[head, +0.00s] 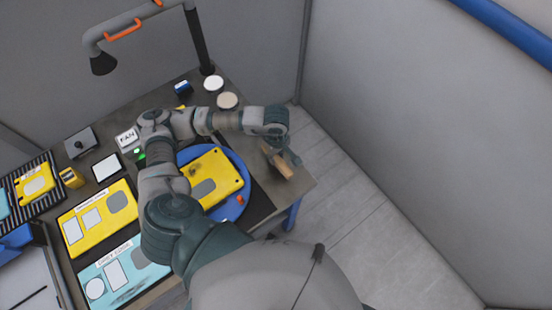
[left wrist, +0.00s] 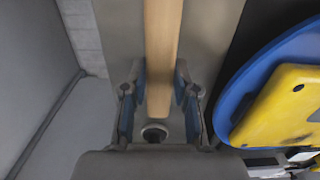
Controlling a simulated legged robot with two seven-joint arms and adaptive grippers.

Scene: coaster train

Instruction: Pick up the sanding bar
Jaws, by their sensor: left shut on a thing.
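The sanding bar (head: 278,162) is a light wooden bar at the right end of the workbench. It also shows in the left wrist view (left wrist: 162,45) as a long strip running up from between the fingers. My left gripper (head: 286,156) is shut on the bar; its blue-padded fingers (left wrist: 160,88) lie along both sides of it. I cannot tell whether the bar still touches the bench. My gripper hides part of the bar in the head view. My right gripper is not in view.
A blue round plate (head: 239,207) with a yellow panel (head: 222,172) lies beside the bar. White and tan discs (head: 227,101) sit at the back. Yellow and light-blue boards (head: 90,222) lie at the left. The bench's right edge is close to the bar; bare floor lies beyond.

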